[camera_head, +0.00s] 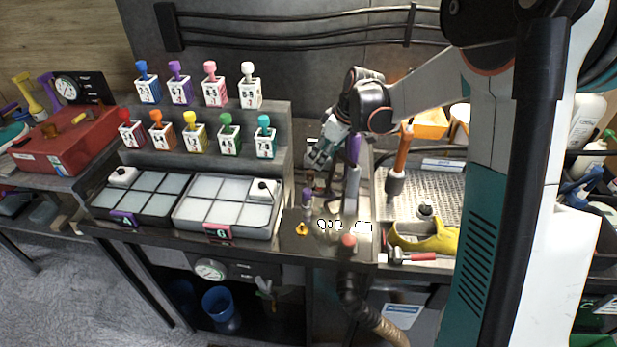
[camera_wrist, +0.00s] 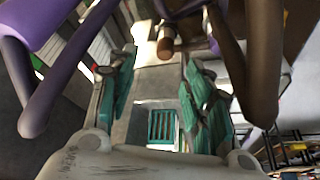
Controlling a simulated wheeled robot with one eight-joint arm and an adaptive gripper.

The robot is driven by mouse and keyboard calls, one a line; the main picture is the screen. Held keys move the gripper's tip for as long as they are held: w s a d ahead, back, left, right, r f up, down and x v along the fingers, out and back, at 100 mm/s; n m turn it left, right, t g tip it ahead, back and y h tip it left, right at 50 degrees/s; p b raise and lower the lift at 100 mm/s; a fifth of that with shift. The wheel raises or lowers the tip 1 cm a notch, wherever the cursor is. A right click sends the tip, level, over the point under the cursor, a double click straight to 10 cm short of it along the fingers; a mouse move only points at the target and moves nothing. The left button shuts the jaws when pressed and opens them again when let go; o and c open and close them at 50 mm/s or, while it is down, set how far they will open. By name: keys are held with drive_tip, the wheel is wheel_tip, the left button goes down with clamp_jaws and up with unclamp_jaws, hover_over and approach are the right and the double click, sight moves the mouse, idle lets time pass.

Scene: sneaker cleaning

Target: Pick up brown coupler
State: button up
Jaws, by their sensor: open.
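A small brown cylindrical piece, which looks like the brown coupler (camera_wrist: 165,47), shows in the upper middle of the wrist view. It sits just beyond the fingertips, a little nearer the right finger. My gripper (camera_wrist: 158,62) is open, with its teal-padded fingers apart and nothing held between them. In the head view my gripper (camera_head: 318,158) points down and left over the back of the workbench, beside a purple-topped post. The coupler is too small and partly hidden to make out surely there.
Purple and brown tubes (camera_wrist: 262,60) crowd both sides of the wrist view. A purple-handled upright tool (camera_head: 306,198) and a small orange piece (camera_head: 302,229) stand on the dark bench. Two divided trays (camera_head: 228,205) lie left, and a yellow shoe (camera_head: 425,238) lies right.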

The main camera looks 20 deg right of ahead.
sight(313, 173)
drive_tip(key=b+x, duration=0.1)
drive_tip(key=x, duration=0.4)
drive_tip(key=shift+w+f, duration=0.1)
drive_tip(key=shift+f, duration=0.15)
drive_tip(key=shift+a+f, duration=0.3)
drive_tip(key=shift+f, duration=0.25)
drive_tip(key=b+x, duration=0.1)
drive_tip(key=x, duration=0.3)
drive_tip(key=shift+s+a+b, duration=0.1)
drive_tip(key=shift+s+b, duration=0.15)
drive_tip(key=shift+b, duration=0.15)
drive_tip(key=c, duration=1.1)
